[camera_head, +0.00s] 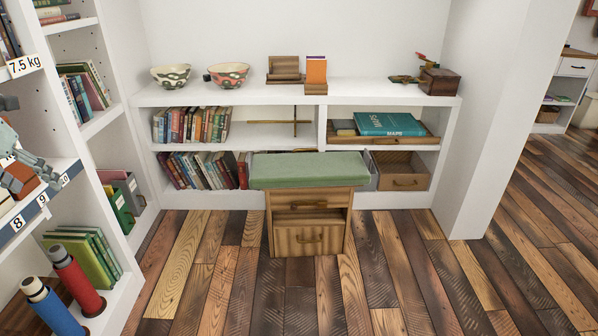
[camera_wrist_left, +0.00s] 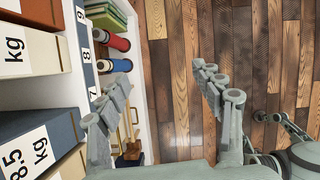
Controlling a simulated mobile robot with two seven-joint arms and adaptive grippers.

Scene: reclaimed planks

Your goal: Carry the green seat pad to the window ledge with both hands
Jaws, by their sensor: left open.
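The green seat pad (camera_head: 308,169) lies flat on top of a small wooden drawer unit (camera_head: 309,237), overhanging its sides, in front of the low white shelf. No window shows. The white top (camera_head: 335,92) of the low shelf is the only ledge-like surface in view, and I cannot tell if it is the window ledge. My left gripper (camera_head: 24,152) is at the far left edge by the tall shelf, well away from the pad. In the left wrist view its fingers (camera_wrist_left: 160,95) are apart with nothing between them. My right gripper is not in view.
The ledge-like top holds two bowls (camera_head: 229,74), a wooden stand (camera_head: 285,69), an orange book (camera_head: 316,70) and a wooden box (camera_head: 440,80), with gaps between. The plank floor ahead is clear.

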